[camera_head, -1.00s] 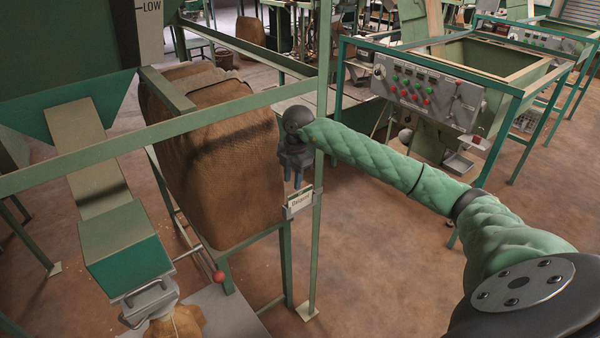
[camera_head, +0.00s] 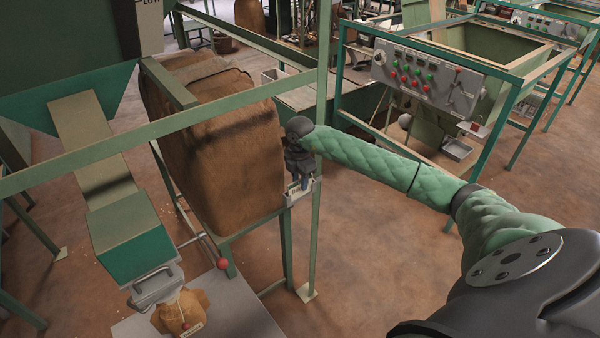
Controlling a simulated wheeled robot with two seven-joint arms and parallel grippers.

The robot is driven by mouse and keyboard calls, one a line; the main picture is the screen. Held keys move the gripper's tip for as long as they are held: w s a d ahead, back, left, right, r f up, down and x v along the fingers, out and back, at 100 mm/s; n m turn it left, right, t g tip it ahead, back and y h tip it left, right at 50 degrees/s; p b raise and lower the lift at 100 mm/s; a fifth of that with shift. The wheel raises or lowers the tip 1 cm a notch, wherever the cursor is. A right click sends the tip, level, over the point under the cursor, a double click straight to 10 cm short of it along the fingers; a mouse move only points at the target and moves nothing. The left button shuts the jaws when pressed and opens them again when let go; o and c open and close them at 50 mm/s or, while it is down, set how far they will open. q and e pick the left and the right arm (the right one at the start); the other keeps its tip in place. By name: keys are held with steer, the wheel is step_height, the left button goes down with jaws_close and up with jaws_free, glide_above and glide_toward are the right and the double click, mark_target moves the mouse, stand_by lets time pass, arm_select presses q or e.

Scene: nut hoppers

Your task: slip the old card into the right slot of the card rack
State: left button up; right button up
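The card rack (camera_head: 301,193) is a small grey holder on the green frame post, beside the brown sack. The slots are too small and covered to tell apart. Whether the fingers are open or hold a card is not clear. My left gripper is not in view.
The green frame's post (camera_head: 317,225) and slanting rail (camera_head: 215,115) stand close to my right gripper. The brown sack (camera_head: 235,165) fills the space to its left. A control panel (camera_head: 428,82) stands behind right. The floor (camera_head: 375,255) below my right arm is clear.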

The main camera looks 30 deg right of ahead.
steer(key=shift+f, duration=0.1)
jaws_close()
steer(key=shift+r+p, duration=1.3)
steer(key=shift+r, duration=2.5)
steer(key=s+b, duration=0.1)
steer(key=s, duration=0.9)
steer(key=shift+d, duration=0.4)
